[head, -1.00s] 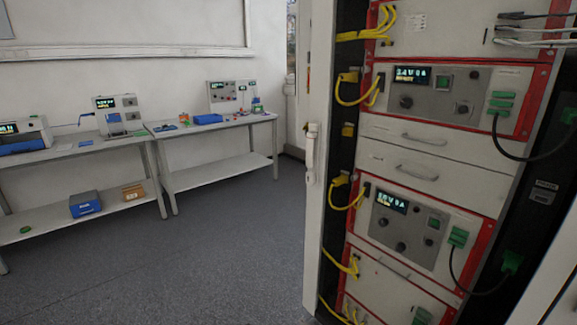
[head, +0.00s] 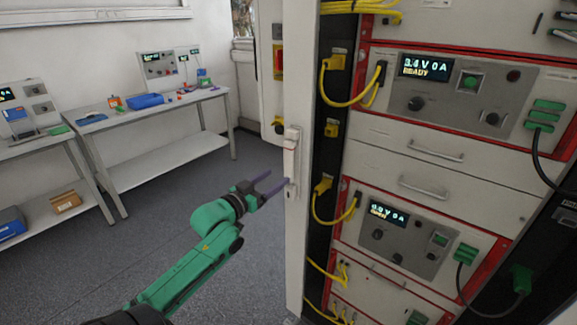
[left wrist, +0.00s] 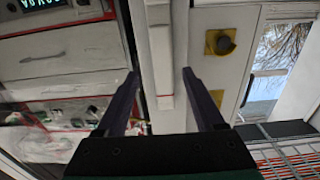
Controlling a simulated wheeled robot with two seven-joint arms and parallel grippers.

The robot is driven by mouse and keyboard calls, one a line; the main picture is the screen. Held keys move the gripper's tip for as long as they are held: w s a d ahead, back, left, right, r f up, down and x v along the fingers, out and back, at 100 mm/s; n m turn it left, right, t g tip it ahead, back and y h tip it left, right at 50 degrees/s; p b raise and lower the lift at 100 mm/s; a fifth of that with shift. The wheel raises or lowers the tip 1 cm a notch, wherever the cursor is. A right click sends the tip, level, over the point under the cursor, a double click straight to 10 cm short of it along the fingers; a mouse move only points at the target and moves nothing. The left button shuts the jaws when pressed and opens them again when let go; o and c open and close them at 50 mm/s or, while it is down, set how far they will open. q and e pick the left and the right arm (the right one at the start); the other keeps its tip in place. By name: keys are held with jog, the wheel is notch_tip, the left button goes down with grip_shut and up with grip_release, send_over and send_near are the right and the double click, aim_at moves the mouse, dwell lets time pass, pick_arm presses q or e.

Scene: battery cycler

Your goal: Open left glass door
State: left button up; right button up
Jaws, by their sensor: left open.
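A white upright frame member (head: 303,90) with a pale vertical handle (head: 291,155) stands at the left of the instrument cabinet in the head view. I cannot make out the glass itself. My left gripper (head: 279,178) is open and empty, with its purple fingers pointing at the lower part of the handle. In the left wrist view, the handle (left wrist: 159,50) lies between the lines of the two spread fingers (left wrist: 160,78). The fingers are not closed on it, and the remaining gap in depth is hard to judge. My right gripper is not in view.
The cabinet holds red-framed instrument units (head: 432,85) with yellow cables (head: 340,98) close beside the frame. A grey wall box with a red switch (head: 279,60) is behind the handle. Workbenches (head: 150,115) stand at the back left. The floor (head: 130,250) between is clear.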

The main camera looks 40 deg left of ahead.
aim_at(287, 169)
pick_arm(q)
jog(key=w, duration=0.2)
jog(key=w+p, duration=0.1)
jog(key=w, duration=0.4)
jog(key=shift+a+f, duration=0.1)
jog(key=shift+a, duration=0.3)
jog(key=shift+w, duration=0.25)
jog(key=shift+d, duration=0.2)
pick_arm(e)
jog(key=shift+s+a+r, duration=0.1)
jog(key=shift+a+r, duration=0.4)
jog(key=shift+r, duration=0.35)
pick_arm(q)
jog(key=c, duration=1)
grip_shut()
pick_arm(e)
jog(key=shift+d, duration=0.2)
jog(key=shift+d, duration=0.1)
